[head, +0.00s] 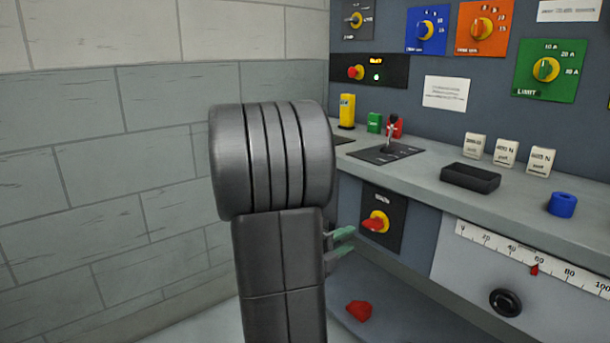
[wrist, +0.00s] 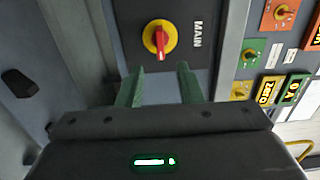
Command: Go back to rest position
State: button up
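My gripper (head: 343,243) shows in the head view as two green fingers to the right of my dark arm, which hides the rest of it. In the wrist view my gripper (wrist: 158,85) is open, its two green fingers apart with nothing between them. Ahead of it is the MAIN switch (wrist: 160,40), a red handle on a yellow disc on a black plate. In the head view this rotary switch (head: 376,222) is on the front panel below the bench, just above and right of the fingers, and apart from them.
A red piece (head: 359,311) lies low by my arm. A block wall (head: 90,180) stands on the left, with some room before it.

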aim_at(370, 228)
jog(key=b+x, duration=0.1)
jog(key=x, duration=0.7)
jog(key=shift+w+d+b, duration=0.1)
jog(key=shift+d+b, duration=0.05)
jog(key=shift+b, duration=0.25)
